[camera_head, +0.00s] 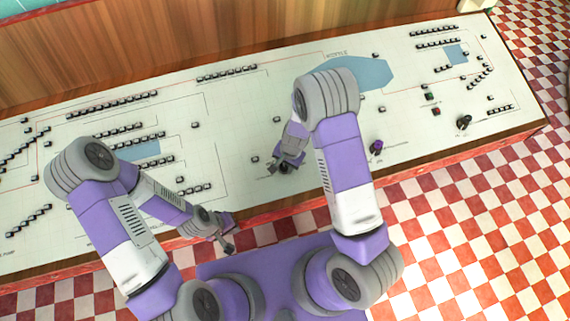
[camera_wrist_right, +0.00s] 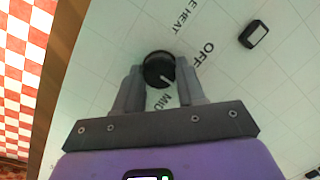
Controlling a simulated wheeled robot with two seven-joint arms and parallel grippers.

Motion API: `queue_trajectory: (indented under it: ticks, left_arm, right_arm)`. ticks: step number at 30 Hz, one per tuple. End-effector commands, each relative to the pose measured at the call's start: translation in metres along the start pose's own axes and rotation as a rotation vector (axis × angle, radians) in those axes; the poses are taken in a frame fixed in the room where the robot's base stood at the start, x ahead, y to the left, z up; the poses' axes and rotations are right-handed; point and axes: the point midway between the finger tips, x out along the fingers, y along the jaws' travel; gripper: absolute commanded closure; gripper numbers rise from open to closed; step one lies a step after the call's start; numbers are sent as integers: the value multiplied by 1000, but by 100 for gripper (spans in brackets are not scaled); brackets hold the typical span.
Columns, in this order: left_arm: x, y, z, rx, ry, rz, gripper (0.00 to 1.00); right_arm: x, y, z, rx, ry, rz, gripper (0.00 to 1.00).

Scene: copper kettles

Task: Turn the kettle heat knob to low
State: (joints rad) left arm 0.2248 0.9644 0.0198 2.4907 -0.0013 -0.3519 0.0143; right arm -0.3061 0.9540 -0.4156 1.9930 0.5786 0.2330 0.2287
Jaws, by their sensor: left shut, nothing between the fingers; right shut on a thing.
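A round black knob (camera_wrist_right: 159,69) with a white pointer line is on the white panel in the right wrist view. Its line slants to the lower right. Printed letters ending in "E HEAT", the word "OFF" and part of another word beginning "M" show around it. My right gripper (camera_head: 284,163) is shut on this knob, one finger on each side; in the head view the gripper largely hides it. My left gripper (camera_head: 229,246) is shut and empty by the panel's front edge, apart from any control.
The long white control panel (camera_head: 240,120) carries rows of small black switches. A purple knob (camera_head: 377,146) and another black knob (camera_head: 464,121) stand to the right. A wooden wall (camera_head: 200,40) runs behind.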

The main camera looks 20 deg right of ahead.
Motion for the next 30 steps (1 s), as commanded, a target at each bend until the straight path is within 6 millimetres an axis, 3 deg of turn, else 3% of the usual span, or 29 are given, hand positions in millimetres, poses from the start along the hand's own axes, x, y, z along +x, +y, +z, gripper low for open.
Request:
queue_trajectory:
  ticks: [8,9,14,23,30]
  left_arm:
    - [0,0,0,0,0,0,100]
    - [0,0,0,0,0,0,100]
    - [0,0,0,0,0,0,100]
    - [0,0,0,0,0,0,100]
    - [-6,2,0,0,0,0,100]
  right_arm:
    - [-1,0,0,0,0,-1,91]
    - [-1,0,0,-1,0,-1,58]
    - [0,0,0,-1,0,-1,35]
    - [-3,0,0,-2,1,-1,35]
    - [-38,-2,0,-3,4,-3,35]
